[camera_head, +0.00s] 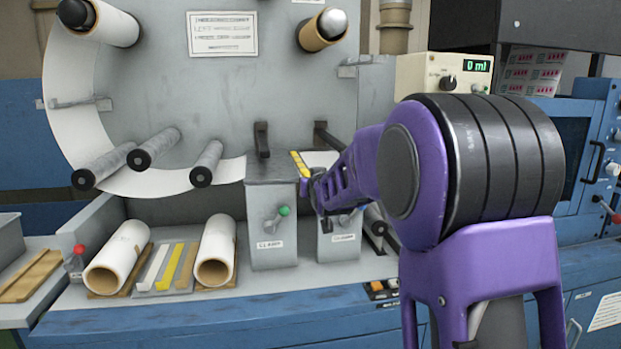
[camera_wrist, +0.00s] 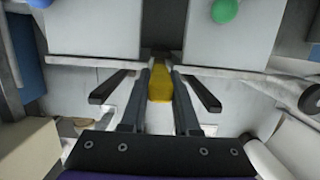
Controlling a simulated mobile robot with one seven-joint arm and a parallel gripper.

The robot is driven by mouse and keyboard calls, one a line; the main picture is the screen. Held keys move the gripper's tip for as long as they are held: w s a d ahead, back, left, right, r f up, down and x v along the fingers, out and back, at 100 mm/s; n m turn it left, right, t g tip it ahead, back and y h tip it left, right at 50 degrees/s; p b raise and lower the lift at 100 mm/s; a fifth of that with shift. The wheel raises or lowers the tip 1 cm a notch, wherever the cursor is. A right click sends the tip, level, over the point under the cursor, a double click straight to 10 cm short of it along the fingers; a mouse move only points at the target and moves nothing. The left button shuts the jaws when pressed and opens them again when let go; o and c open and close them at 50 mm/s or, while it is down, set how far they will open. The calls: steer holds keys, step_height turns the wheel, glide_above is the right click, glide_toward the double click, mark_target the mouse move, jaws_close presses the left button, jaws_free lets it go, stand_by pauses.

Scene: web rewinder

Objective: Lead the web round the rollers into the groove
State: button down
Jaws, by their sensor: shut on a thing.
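The white web (camera_head: 85,120) comes down the left of the grey panel from the upper left roll (camera_head: 112,22). It curves beneath three grey rollers, the middle one (camera_head: 154,148) among them, and its visible end lies near the left clamp block (camera_head: 270,192). My gripper (camera_head: 304,178) is at the two clamp blocks, shut on a narrow yellow piece. This yellow piece (camera_head: 299,163) also shows between the fingers (camera_wrist: 161,68) in the wrist view (camera_wrist: 160,88). It points toward the dark gap (camera_wrist: 162,30) between the blocks. I cannot tell whether it touches them.
The right clamp block (camera_head: 341,238) is partly behind my arm. White rolls (camera_head: 118,256) and (camera_head: 216,250) flank a small tray (camera_head: 150,291) with white and yellow strips. Black levers (camera_wrist: 108,86) and (camera_wrist: 204,93) flank my fingers closely. A core (camera_head: 322,30) hangs upper right.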

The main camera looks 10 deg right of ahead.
steer(key=shift+f, duration=0.2)
steer(key=c, duration=0.6)
jaws_free()
